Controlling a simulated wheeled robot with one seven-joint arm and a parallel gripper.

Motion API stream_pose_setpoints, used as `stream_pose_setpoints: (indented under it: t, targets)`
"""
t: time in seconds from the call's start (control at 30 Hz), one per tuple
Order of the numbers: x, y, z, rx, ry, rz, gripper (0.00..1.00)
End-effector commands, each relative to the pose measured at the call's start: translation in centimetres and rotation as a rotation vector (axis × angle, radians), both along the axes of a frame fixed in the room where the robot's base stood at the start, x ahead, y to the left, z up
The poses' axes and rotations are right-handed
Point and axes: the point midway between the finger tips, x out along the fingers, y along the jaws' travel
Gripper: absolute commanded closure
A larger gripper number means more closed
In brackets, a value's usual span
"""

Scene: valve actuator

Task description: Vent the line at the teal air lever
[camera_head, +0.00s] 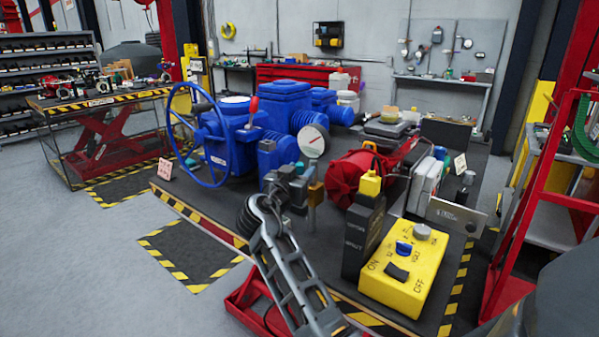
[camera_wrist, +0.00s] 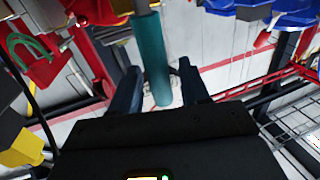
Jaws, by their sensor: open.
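A teal bar (camera_wrist: 153,55), which looks like the air lever, runs down from the top of the wrist view. My gripper (camera_wrist: 158,66) is open, with one dark finger on each side of the bar in that picture. A gap shows between the bar and each finger; I cannot tell how deep the bar sits between them. In the head view, my grey arm reaches up to the front of the blue valve actuator (camera_head: 285,90). The teal lever and my fingers cannot be clearly made out there.
A blue handwheel (camera_head: 199,135) and a red-tipped lever (camera_head: 253,105) stand on the actuator's left. A white-faced gauge (camera_head: 313,141) and a red round part (camera_head: 355,178) are close to my arm. A yellow control box (camera_head: 404,275) sits at the front right of the dark bench.

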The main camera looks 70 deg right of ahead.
Motion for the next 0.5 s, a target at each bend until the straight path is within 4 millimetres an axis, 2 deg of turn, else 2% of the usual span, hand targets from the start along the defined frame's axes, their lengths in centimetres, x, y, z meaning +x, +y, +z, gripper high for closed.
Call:
stream_pose_setpoints:
  t: [0.07,0.5]
  targets:
    - [0.00,0.01,0.00,0.000,0.000,0.000,0.55]
    - [0.01,0.04,0.02,0.000,0.000,0.000,0.96]
